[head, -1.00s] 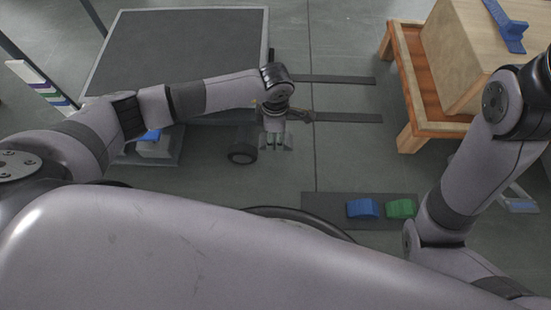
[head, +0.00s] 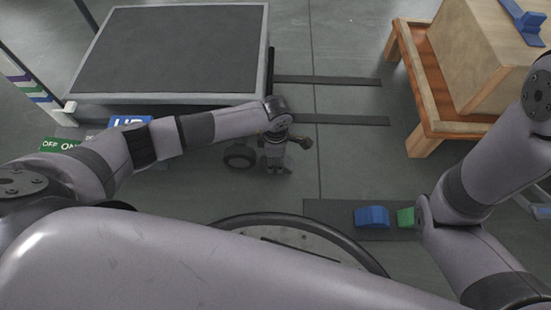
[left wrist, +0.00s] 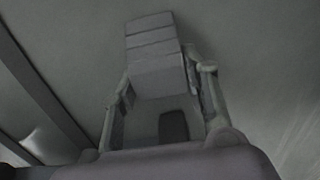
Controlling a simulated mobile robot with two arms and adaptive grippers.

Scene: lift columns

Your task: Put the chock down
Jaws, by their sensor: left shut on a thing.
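In the head view the held chock is too small to tell apart from the fingers. I cannot tell whether it touches the floor. My right arm comes in at the right, but its gripper is not visible.
A dark mat (head: 322,213) bears a blue chock (head: 372,217) and a partly hidden green chock (head: 405,217). A wooden box (head: 485,60) sits on a wooden stand (head: 423,135). Floor between is clear.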

